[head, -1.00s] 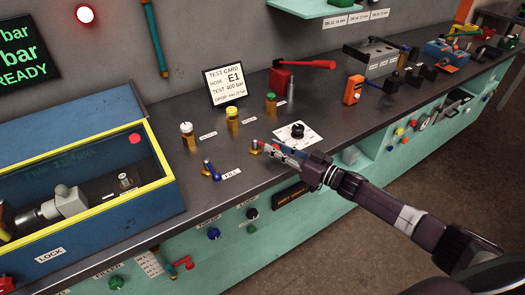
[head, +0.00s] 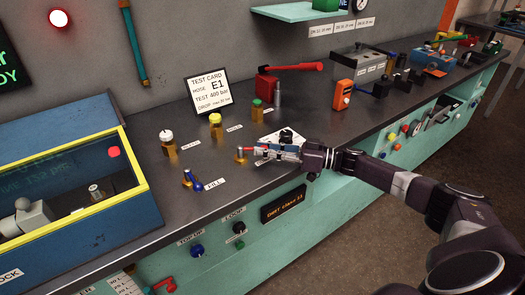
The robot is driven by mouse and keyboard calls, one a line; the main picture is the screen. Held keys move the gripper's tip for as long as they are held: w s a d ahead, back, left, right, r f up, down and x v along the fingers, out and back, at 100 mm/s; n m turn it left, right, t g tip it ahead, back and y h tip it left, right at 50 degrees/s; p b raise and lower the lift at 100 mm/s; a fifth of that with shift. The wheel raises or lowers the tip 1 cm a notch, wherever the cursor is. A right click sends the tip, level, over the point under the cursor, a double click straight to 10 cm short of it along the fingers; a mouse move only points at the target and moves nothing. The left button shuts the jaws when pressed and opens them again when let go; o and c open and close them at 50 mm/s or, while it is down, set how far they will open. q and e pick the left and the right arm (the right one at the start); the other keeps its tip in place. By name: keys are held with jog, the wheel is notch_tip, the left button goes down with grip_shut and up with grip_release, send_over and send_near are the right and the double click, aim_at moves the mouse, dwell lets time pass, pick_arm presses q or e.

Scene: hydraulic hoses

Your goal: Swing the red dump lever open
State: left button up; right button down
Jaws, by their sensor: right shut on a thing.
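The dump valve is a small brass fitting (head: 240,157) on the dark bench top, right of the blue fill lever (head: 193,182). Its red lever (head: 260,148) points right from the fitting and is mostly hidden by the fingers. My right gripper (head: 272,152) is shut on this lever, close to the bench surface, with its arm coming in from the right. The label beside the valve is partly covered by the gripper. My left gripper is not in view.
Capped brass fittings (head: 168,143) and a red block with a long red handle (head: 268,82) stand further back. A yellow-rimmed blue box (head: 130,160) is at left.

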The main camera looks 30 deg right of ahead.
jog(key=c, duration=1.8)
grip_release()
jog(key=shift+o, duration=0.2)
jog(key=v, duration=1.2)
